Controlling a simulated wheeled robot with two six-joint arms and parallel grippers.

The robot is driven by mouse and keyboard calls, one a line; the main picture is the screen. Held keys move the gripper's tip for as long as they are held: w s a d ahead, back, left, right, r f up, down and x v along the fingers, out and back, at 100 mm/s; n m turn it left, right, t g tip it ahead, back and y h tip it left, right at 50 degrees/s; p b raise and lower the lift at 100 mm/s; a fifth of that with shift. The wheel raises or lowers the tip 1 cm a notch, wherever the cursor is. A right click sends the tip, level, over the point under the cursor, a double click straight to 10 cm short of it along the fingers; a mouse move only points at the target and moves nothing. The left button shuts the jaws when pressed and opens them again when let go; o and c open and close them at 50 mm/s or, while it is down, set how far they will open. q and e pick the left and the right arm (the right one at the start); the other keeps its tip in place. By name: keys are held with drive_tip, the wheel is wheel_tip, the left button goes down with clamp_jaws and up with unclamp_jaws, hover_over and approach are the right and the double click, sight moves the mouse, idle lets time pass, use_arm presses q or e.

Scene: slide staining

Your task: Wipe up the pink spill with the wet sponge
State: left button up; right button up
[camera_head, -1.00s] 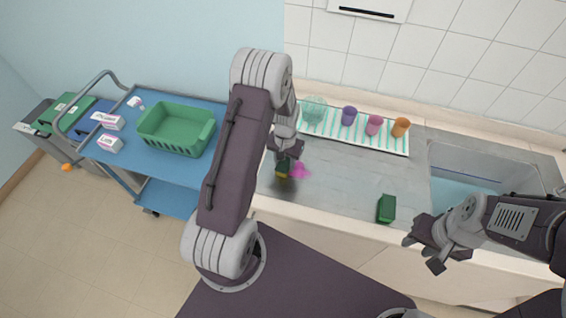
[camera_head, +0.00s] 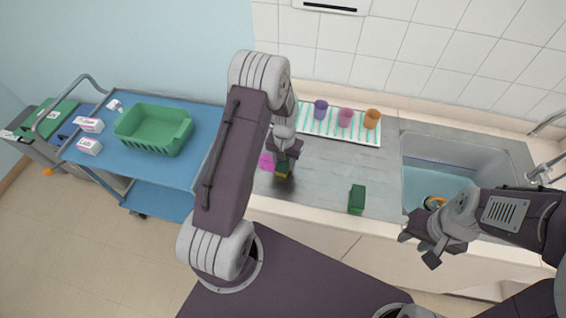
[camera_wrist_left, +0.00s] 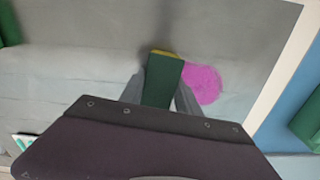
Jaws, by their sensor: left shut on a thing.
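The pink spill (camera_head: 266,161) is a magenta patch on the grey counter; it also shows in the left wrist view (camera_wrist_left: 203,84). My left gripper (camera_head: 284,158) is shut on a green sponge with a yellow face (camera_head: 281,170). In the left wrist view the sponge (camera_wrist_left: 163,80) sits between the fingers, close beside the spill. Whether it presses on the counter or overlaps the spill's edge, I cannot tell. My right gripper (camera_head: 421,246) is open and empty over the counter's front edge.
A second green block (camera_head: 357,200) stands on the counter to the right. A striped mat (camera_head: 312,128) with several cups lies at the back. The sink (camera_head: 412,165) is at right, holding a round orange-rimmed thing. A blue cart (camera_head: 204,112) with a green basket (camera_head: 150,142) stands left.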

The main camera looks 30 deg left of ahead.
use_arm(q)
drive_tip(key=r, duration=0.1)
drive_tip(key=r+p, duration=0.1)
drive_tip(key=shift+w+d+r, duration=0.15)
drive_tip(key=shift+d+r, duration=0.15)
drive_tip(key=shift+d, duration=0.1)
drive_tip(key=shift+r+p, duration=0.3)
drive_tip(key=shift+p, duration=0.3)
drive_tip(key=shift+a+r+p, duration=0.15)
drive_tip(key=shift+r+p, duration=0.3)
drive_tip(key=shift+r, duration=0.1)
drive_tip(key=shift+a+r+p, duration=0.15)
drive_tip(key=shift+r+p, duration=0.3)
drive_tip(key=shift+r, duration=0.1)
wheel_tip(320, 180, up, 2)
drive_tip(key=shift+d+r+p, duration=0.1)
drive_tip(key=shift+d+p, duration=0.05)
drive_tip(key=shift+p, duration=0.75)
drive_tip(key=shift+r, duration=0.3)
drive_tip(key=shift+f, duration=0.1)
